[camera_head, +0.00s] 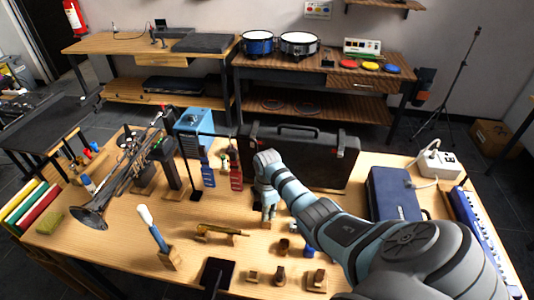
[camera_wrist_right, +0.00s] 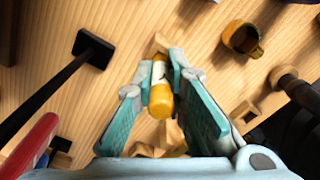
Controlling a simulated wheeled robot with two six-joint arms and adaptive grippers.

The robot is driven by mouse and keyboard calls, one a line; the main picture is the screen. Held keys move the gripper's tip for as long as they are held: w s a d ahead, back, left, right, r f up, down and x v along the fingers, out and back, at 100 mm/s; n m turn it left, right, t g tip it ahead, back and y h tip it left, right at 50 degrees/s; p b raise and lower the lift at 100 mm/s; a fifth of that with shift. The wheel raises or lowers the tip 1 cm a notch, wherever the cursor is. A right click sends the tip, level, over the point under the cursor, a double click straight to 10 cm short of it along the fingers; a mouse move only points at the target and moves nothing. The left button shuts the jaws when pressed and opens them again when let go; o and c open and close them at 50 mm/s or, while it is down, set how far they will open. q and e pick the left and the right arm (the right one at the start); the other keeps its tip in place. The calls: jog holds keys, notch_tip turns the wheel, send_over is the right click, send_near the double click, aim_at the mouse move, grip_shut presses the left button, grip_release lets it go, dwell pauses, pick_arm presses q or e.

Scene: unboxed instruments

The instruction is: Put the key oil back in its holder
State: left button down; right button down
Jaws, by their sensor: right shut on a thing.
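The key oil, a small yellow bottle with a pale label (camera_wrist_right: 160,88), sits between the fingers of my right gripper (camera_wrist_right: 160,82) in the right wrist view. The gripper is shut on it. In the head view my right gripper (camera_head: 269,210) points down over the middle of the table, in front of the black case. The bottle is not clear there, mostly hidden by the fingers. Small wooden holders stand on the table, including a wooden block (camera_head: 252,276) near the front edge. I cannot tell which one is for the oil. My left gripper is not in view.
A trumpet (camera_head: 112,188) stands at left. A brush in a wooden stand (camera_head: 152,228) and a brass piece on rests (camera_head: 219,231) lie nearer. A black case (camera_head: 310,160) stands behind the gripper. A blue case (camera_head: 392,195) is at right.

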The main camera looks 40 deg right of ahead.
dwell(0.3)
jog(key=c, duration=1.5)
grip_release()
jog(key=shift+c, duration=0.2)
notch_tip(320, 180, up, 12)
jog(key=shift+r, duration=0.1)
